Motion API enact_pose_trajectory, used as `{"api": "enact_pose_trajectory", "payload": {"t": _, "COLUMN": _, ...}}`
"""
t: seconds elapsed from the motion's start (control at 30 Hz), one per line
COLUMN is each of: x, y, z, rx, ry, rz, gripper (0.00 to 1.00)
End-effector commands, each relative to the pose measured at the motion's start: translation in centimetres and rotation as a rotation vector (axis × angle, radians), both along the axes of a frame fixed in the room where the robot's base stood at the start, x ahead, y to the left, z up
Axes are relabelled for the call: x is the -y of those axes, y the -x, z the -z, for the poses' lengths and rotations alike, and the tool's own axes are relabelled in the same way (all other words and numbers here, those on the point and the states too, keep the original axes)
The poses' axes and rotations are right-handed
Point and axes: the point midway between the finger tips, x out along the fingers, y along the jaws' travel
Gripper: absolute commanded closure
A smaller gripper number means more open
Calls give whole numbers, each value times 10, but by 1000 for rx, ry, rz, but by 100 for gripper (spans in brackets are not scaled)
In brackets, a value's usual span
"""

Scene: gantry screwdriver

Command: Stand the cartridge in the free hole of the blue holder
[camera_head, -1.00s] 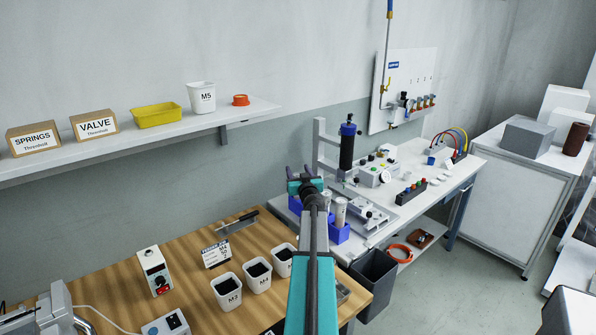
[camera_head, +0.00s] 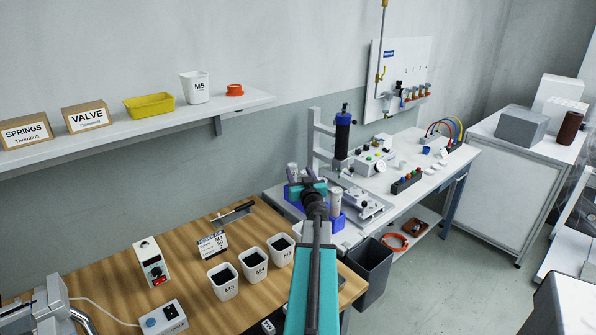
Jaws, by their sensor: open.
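The blue holder (camera_head: 338,223) stands at the near left end of the white bench, partly hidden behind my gripper and arm. A pale grey cylinder (camera_head: 335,201) stands upright at its right side. A second pale cylinder (camera_head: 293,170) shows just above and left of my gripper, by the left finger; its lower part is hidden. I cannot tell which of them is the cartridge, or see the free hole. My gripper (camera_head: 307,177), with teal body and dark fingers, is open in front of the holder. I cannot tell whether it touches a cylinder.
A metal stand with a dark blue-topped screwdriver (camera_head: 342,135) rises just behind the holder. A grey fixture (camera_head: 366,205) lies right of it. White cups (camera_head: 254,264) stand on the wooden table (camera_head: 190,255) at front left. A dark bin (camera_head: 371,268) stands below the white bench.

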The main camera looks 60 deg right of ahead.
Motion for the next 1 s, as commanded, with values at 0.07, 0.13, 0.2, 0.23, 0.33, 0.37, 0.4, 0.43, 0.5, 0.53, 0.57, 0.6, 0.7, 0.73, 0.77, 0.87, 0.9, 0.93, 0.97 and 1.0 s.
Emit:
{"api": "enact_pose_trajectory", "payload": {"t": 0.07, "x": -7, "y": 6, "z": -1, "rx": 0, "ry": 1, "rz": 0, "gripper": 49}}
{"api": "enact_pose_trajectory", "payload": {"t": 0.13, "x": -12, "y": 10, "z": -2, "rx": -1, "ry": 2, "rz": -1, "gripper": 49}}
{"api": "enact_pose_trajectory", "payload": {"t": 0.2, "x": -15, "y": 13, "z": -2, "rx": -1, "ry": 4, "rz": -2, "gripper": 49}}
{"api": "enact_pose_trajectory", "payload": {"t": 0.23, "x": -17, "y": 15, "z": -2, "rx": -1, "ry": 4, "rz": -2, "gripper": 49}}
{"api": "enact_pose_trajectory", "payload": {"t": 0.33, "x": -20, "y": 18, "z": -3, "rx": 0, "ry": 4, "rz": -3, "gripper": 49}}
{"api": "enact_pose_trajectory", "payload": {"t": 0.37, "x": -21, "y": 18, "z": -3, "rx": -1, "ry": 5, "rz": -3, "gripper": 49}}
{"api": "enact_pose_trajectory", "payload": {"t": 0.4, "x": -21, "y": 19, "z": -3, "rx": -1, "ry": 5, "rz": -3, "gripper": 49}}
{"api": "enact_pose_trajectory", "payload": {"t": 0.43, "x": -22, "y": 19, "z": -3, "rx": -1, "ry": 5, "rz": -3, "gripper": 49}}
{"api": "enact_pose_trajectory", "payload": {"t": 0.5, "x": -22, "y": 20, "z": -3, "rx": -1, "ry": 5, "rz": -3, "gripper": 49}}
{"api": "enact_pose_trajectory", "payload": {"t": 0.53, "x": -22, "y": 20, "z": -3, "rx": -1, "ry": 5, "rz": -3, "gripper": 49}}
{"api": "enact_pose_trajectory", "payload": {"t": 0.57, "x": -22, "y": 20, "z": -3, "rx": -1, "ry": 5, "rz": -3, "gripper": 49}}
{"api": "enact_pose_trajectory", "payload": {"t": 0.6, "x": -22, "y": 20, "z": -3, "rx": -1, "ry": 5, "rz": -4, "gripper": 49}}
{"api": "enact_pose_trajectory", "payload": {"t": 0.7, "x": -22, "y": 20, "z": -3, "rx": -1, "ry": 5, "rz": -4, "gripper": 49}}
{"api": "enact_pose_trajectory", "payload": {"t": 0.73, "x": -22, "y": 20, "z": -3, "rx": -1, "ry": 5, "rz": -4, "gripper": 49}}
{"api": "enact_pose_trajectory", "payload": {"t": 0.77, "x": -22, "y": 20, "z": -3, "rx": -1, "ry": 5, "rz": -4, "gripper": 49}}
{"api": "enact_pose_trajectory", "payload": {"t": 0.87, "x": -22, "y": 20, "z": -3, "rx": -1, "ry": 5, "rz": -4, "gripper": 49}}
{"api": "enact_pose_trajectory", "payload": {"t": 0.9, "x": -22, "y": 20, "z": -3, "rx": -1, "ry": 5, "rz": -4, "gripper": 49}}
{"api": "enact_pose_trajectory", "payload": {"t": 0.93, "x": -22, "y": 20, "z": -3, "rx": -1, "ry": 5, "rz": -4, "gripper": 49}}
{"api": "enact_pose_trajectory", "payload": {"t": 0.97, "x": -22, "y": 20, "z": -3, "rx": -1, "ry": 5, "rz": -4, "gripper": 49}}
{"api": "enact_pose_trajectory", "payload": {"t": 1.0, "x": -22, "y": 20, "z": -3, "rx": -1, "ry": 5, "rz": -4, "gripper": 49}}
